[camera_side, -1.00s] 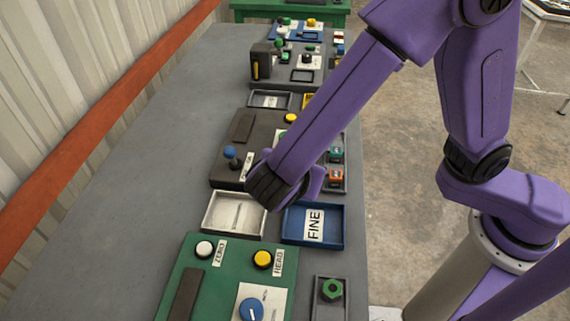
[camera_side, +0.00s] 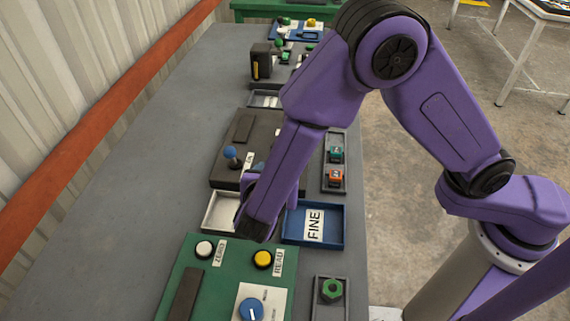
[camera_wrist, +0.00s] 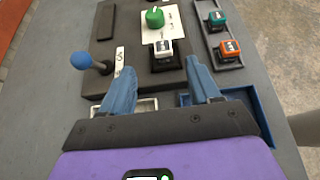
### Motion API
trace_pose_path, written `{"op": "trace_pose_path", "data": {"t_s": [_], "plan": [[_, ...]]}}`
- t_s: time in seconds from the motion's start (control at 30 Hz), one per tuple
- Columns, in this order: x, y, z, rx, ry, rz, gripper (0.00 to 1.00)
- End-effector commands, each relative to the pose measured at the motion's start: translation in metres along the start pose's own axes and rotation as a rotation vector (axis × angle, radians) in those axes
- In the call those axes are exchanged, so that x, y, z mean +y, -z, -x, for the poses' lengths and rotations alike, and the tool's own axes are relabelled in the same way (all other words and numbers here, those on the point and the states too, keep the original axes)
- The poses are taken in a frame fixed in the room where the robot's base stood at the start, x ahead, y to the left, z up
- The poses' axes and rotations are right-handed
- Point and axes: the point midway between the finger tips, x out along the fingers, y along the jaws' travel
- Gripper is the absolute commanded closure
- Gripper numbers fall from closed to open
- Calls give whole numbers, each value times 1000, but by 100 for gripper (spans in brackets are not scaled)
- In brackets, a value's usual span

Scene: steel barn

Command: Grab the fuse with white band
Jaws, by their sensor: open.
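A block with a white top and a dark mark, apparently the fuse with white band (camera_wrist: 161,50), sits on the dark panel (camera_wrist: 135,20) in the wrist view, in front of a green knob. My gripper (camera_wrist: 160,66) is open and empty. Its two blue fingers stand apart, pointing at the panel, with the white block beyond and between their tips. In the side view my arm hides the white block and most of my gripper. The same dark panel (camera_side: 225,172) shows there left of my arm.
A blue-knobbed lever (camera_wrist: 82,61) stands up left of my fingers. A tray (camera_side: 334,191) right of the panel holds a teal block (camera_wrist: 217,20) and an orange block (camera_wrist: 229,50). A white tray (camera_side: 219,210) and blue FINE tray (camera_side: 338,226) lie nearer the camera.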

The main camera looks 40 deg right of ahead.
Motion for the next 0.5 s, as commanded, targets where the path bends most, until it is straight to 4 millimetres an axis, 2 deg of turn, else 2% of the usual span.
{"op": "trace_pose_path", "data": {"t_s": [0.1, 0.37, 0.5], "plan": [[-1, 0, -18, -1, 3, 2, 38], [-1, 1, -35, 0, 2, 1, 38], [-4, 3, -54, 1, 4, 2, 38]]}}
